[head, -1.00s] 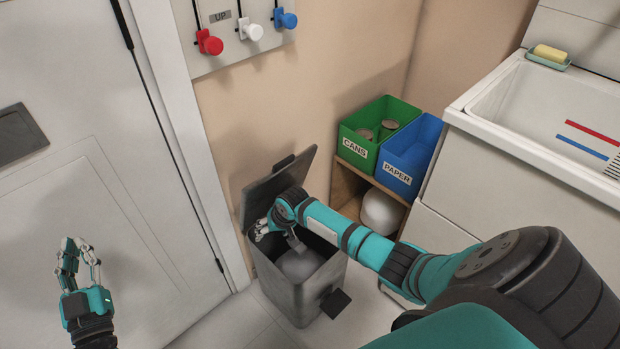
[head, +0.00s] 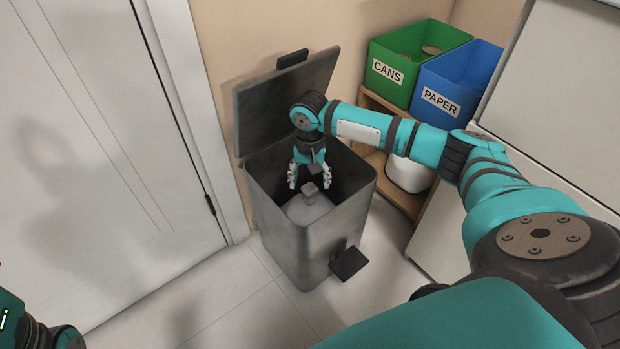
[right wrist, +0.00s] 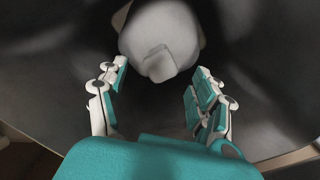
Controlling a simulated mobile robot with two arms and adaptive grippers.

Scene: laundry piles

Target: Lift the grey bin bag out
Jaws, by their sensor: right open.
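The grey bin bag (head: 306,208) sits low inside the dark grey pedal bin (head: 317,249), with a small knot (head: 310,189) on top. The bin's lid (head: 275,105) stands open against the wall. My right gripper (head: 309,187) points down inside the bin mouth, open, its fingers above the bag. In the right wrist view the fingers (right wrist: 155,100) are spread wide, and the bag (right wrist: 160,30) with its knot (right wrist: 159,64) lies beyond the tips, apparently not gripped. Of my left arm only a part shows at the lower left corner; its fingers are out of frame.
A green CANS box (head: 405,74) and a blue PAPER box (head: 450,90) stand on a wooden shelf (head: 398,190) right of the bin, with a white rounded object (head: 408,174) below. A white door (head: 90,150) is at left. Tiled floor (head: 230,295) before the bin is clear.

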